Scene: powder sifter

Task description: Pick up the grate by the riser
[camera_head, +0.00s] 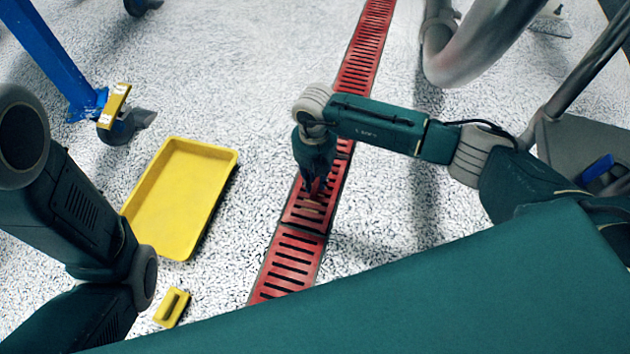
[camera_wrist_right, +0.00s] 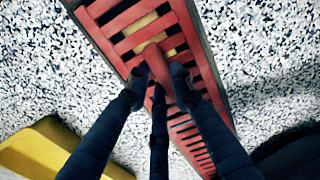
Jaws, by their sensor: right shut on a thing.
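The red slotted grate (camera_head: 304,213) lies in the line of red grates across the speckled floor. In the right wrist view the grate (camera_wrist_right: 190,22) has a red riser (camera_wrist_right: 154,60) standing from its bars. My right gripper (camera_head: 318,186) points down at the grate, and in the wrist view its dark fingers (camera_wrist_right: 160,78) are shut on the riser. Tan shows through some slots near the riser. I cannot tell whether the grate is raised from the channel. My left arm shows at the left edge, but its gripper is out of view.
A yellow tray (camera_head: 180,198) lies on the floor left of the grates. A small yellow block with a handle (camera_head: 172,307) lies in front of it. A blue post (camera_head: 50,55) stands at the back left. Grey pipes (camera_head: 480,45) are at the back right.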

